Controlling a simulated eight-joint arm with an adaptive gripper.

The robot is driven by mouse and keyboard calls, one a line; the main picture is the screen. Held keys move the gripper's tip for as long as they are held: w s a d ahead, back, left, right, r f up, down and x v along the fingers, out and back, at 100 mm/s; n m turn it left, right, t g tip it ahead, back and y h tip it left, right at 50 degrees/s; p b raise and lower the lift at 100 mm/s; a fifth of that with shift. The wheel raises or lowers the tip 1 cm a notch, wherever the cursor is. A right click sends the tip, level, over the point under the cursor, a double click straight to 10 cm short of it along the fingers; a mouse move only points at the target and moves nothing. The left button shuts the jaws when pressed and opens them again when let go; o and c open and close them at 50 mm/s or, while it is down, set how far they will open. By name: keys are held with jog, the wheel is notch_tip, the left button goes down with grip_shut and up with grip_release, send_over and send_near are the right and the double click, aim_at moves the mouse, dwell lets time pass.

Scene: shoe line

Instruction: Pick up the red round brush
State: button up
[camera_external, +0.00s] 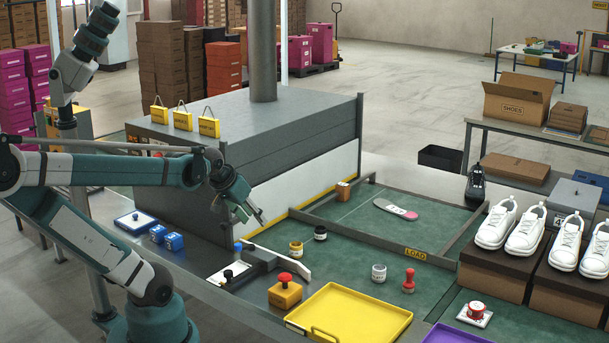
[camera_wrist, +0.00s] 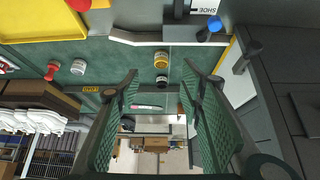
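A small red upright piece with a rounded knob and a wider base, which looks like the red round brush (camera_external: 409,280), stands on the green bench top, right of a grey-white jar (camera_external: 379,272). It also shows at the left in the wrist view (camera_wrist: 52,70), outside the span of my fingers; its bristles cannot be made out. My gripper (camera_external: 251,214) is in the air beside the grey machine housing, well left of and above the red piece. In the wrist view my gripper (camera_wrist: 160,76) has its two green fingers spread apart with nothing between them.
A yellow tray (camera_external: 350,318) lies in front, with a red-knobbed yellow box (camera_external: 285,293) beside it. Yellow (camera_external: 296,249) and black (camera_external: 320,232) jars stand farther back. A red pot (camera_external: 476,308) sits on a white tile at right, near white shoes (camera_external: 525,231) on boxes.

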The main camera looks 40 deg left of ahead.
jog(key=w+d+r+m+h+p, duration=0.1)
jog(key=w+d+r+m+p, duration=0.15)
jog(key=w+d, duration=0.7)
jog(key=m+g+h+p, duration=0.1)
jog(key=m+g+p, duration=0.25)
jog(key=p, duration=0.35)
send_near(409, 281)
jog(key=shift+w+a+f+t, duration=0.25)
jog(key=shift+w+f, duration=0.55)
jog(key=shift+w, duration=0.05)
jog(key=shift+f, duration=0.1)
jog(key=shift+b+x, duration=0.5)
jog(key=shift+x, duration=0.7)
jog(key=shift+d+b+x, duration=0.15)
jog(key=shift+b+x, duration=0.2)
jog(key=shift+x, duration=0.95)
jog(key=shift+d+b+x, duration=0.15)
jog(key=shift+b+x, duration=0.2)
jog(key=shift+x, duration=0.9)
